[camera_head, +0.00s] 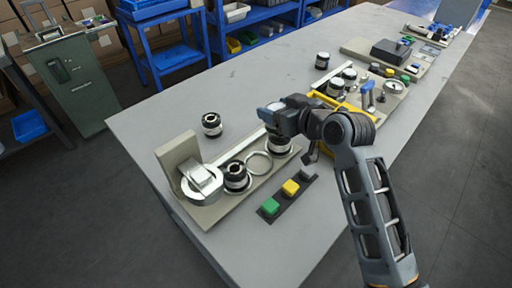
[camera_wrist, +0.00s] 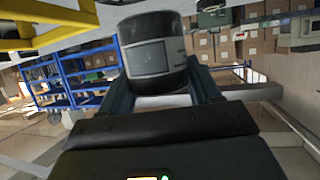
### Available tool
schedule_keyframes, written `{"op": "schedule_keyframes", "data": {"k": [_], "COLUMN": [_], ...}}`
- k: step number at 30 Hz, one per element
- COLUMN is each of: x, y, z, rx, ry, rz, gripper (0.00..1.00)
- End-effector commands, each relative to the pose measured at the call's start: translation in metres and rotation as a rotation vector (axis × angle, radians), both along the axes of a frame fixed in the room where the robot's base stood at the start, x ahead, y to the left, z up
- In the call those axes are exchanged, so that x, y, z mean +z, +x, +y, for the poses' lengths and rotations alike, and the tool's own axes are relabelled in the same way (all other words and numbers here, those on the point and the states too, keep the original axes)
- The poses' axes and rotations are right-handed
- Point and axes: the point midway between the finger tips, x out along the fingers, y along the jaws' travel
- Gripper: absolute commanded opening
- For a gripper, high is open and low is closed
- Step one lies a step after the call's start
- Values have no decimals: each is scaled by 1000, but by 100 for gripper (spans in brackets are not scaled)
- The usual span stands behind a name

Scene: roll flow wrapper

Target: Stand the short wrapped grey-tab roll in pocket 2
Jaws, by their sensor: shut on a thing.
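My gripper (camera_wrist: 160,100) is shut on a dark roll (camera_wrist: 157,52) with a grey label patch and a pale band at its lower end. The roll sits between the two fingers in the wrist view; no grey tab can be made out. In the head view my gripper (camera_head: 272,116) is above the bench, over the far end of the beige base plate (camera_head: 215,211). The held roll is hard to make out there. Black-and-white rolls stand at the plate's middle (camera_head: 236,178) and far end (camera_head: 279,147). Pocket numbers cannot be read.
A silver ring (camera_head: 258,163) lies between the standing rolls. Another roll (camera_head: 212,125) stands alone on the bench. A button strip (camera_head: 290,188) lies in front. A yellow frame (camera_head: 343,104) and more rolls (camera_head: 335,88) are right.

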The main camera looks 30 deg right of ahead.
Motion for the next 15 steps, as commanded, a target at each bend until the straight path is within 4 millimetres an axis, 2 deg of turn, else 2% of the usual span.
{"op": "schedule_keyframes", "data": {"k": [1, 7, 9, 10, 12, 15], "x": [-6, -28, -35, -37, -41, -48], "y": [-6, -21, -25, -26, -28, -30], "z": [11, 46, 54, 57, 62, 64], "rx": [3, 2, 1, 1, 0, -1], "ry": [0, 0, 0, 0, -1, 0], "rz": [4, 1, 3, 3, 4, 8], "gripper": [28, 28, 16, 17, 2, 0]}}
